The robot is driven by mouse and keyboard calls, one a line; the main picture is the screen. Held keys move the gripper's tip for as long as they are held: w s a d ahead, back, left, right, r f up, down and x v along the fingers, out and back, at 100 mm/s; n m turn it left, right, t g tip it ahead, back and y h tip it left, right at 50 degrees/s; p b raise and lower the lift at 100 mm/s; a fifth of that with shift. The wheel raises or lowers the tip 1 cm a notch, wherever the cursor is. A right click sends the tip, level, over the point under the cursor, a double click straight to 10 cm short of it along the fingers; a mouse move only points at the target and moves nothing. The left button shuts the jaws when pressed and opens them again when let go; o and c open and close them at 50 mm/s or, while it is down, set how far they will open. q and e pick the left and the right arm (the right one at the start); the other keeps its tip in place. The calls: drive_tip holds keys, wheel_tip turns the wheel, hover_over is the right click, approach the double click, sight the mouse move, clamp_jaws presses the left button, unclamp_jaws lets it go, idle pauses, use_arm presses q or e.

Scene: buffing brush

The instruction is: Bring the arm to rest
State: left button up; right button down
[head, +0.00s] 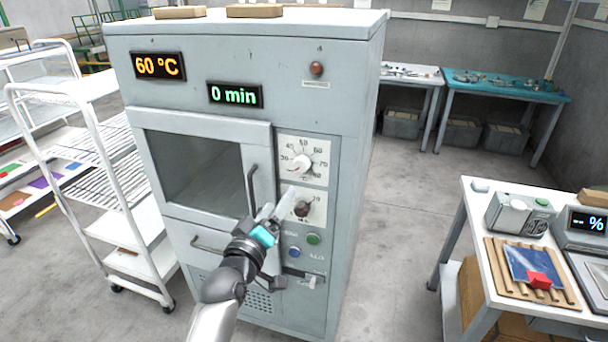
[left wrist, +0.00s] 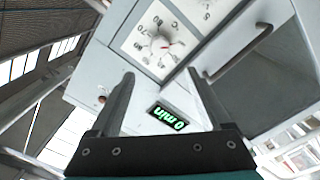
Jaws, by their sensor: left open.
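My left gripper (head: 277,205) is in front of the grey oven cabinet (head: 345,130), over the right part of its front, by the lower dark knob (head: 302,208). In the left wrist view its two fingers (left wrist: 162,88) are spread apart with nothing between them. Whether a fingertip touches the knob or panel cannot be told. The upper white dial (head: 302,163) also shows in the left wrist view (left wrist: 160,45). The oven door (head: 205,128) looks closed, with its handle (head: 252,188) just left of the gripper. My right gripper is not in view.
Displays read 60 °C (head: 159,66) and 0 min (head: 235,95). Green (head: 313,239) and blue (head: 294,252) buttons sit near the gripper. A white wire-shelf rack (head: 110,185) stands left, and a white table (head: 490,215) with devices stands right. Floor between oven and table is clear.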

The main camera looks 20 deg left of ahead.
use_arm(q)
drive_tip(key=s+d+f+m+g+b, duration=0.1)
drive_tip(key=s+f+m+g+b, duration=0.3)
drive_tip(key=f, duration=1)
drive_tip(key=s+d+f+g+b, duration=0.15)
drive_tip(key=s+f, duration=0.45)
drive_tip(key=f, duration=0.8)
drive_tip(key=s+d+f+m+g+b, duration=0.1)
drive_tip(key=s+f+g+b, duration=0.3)
drive_tip(key=f, duration=1)
drive_tip(key=s+f+m+g+b, duration=0.2)
drive_tip(key=s+f, duration=0.6)
drive_tip(key=s, duration=0.3)
drive_tip(key=s+a+f+m+g+b, duration=0.1)
drive_tip(key=s+f+m+g, duration=0.1)
drive_tip(key=s+f, duration=0.6)
drive_tip(key=s+a+f+m+g+b, duration=0.1)
drive_tip(key=s+f, duration=0.6)
drive_tip(key=s, duration=0.8)
drive_tip(key=shift+s+a+f+m+g+y+b, duration=0.3)
drive_tip(key=shift+m+g+b, duration=0.4)
drive_tip(key=shift+g, duration=0.55)
drive_tip(key=shift+d+f, duration=0.1)
